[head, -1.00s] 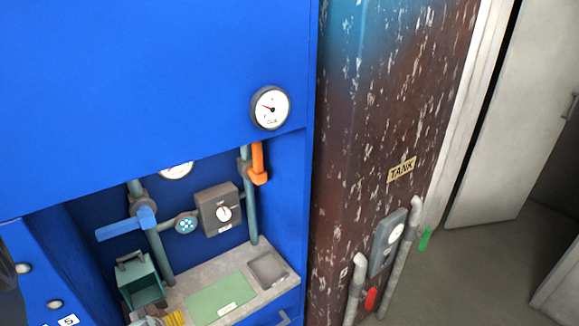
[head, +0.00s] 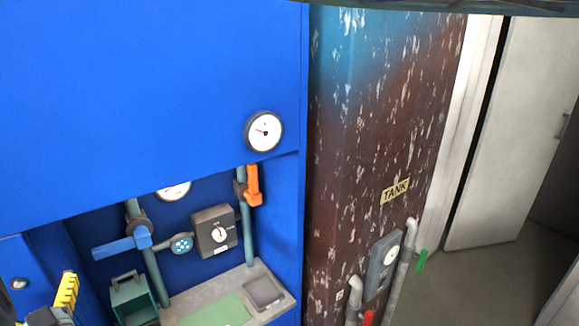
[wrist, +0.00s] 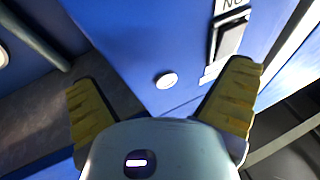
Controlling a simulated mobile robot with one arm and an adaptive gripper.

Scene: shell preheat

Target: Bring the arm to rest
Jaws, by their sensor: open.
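My gripper (wrist: 165,100) is open in the wrist view, its two yellow ribbed fingers wide apart with nothing between them. Behind it are a blue panel with a round white knob (wrist: 166,80) and a dark switch-like part (wrist: 229,40). In the head view, part of my gripper (head: 62,305) shows at the lower left corner, with a yellow finger upright in front of the blue cabinet. The rest of it is cut off by the frame edge.
The blue cabinet (head: 130,80) holds a gauge (head: 264,131), an orange handle (head: 252,186), a blue lever (head: 120,247), a dial box (head: 215,231) and a green open box (head: 133,301). A rusty tank (head: 350,150) stands right. Floor (head: 470,270) is clear by the door.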

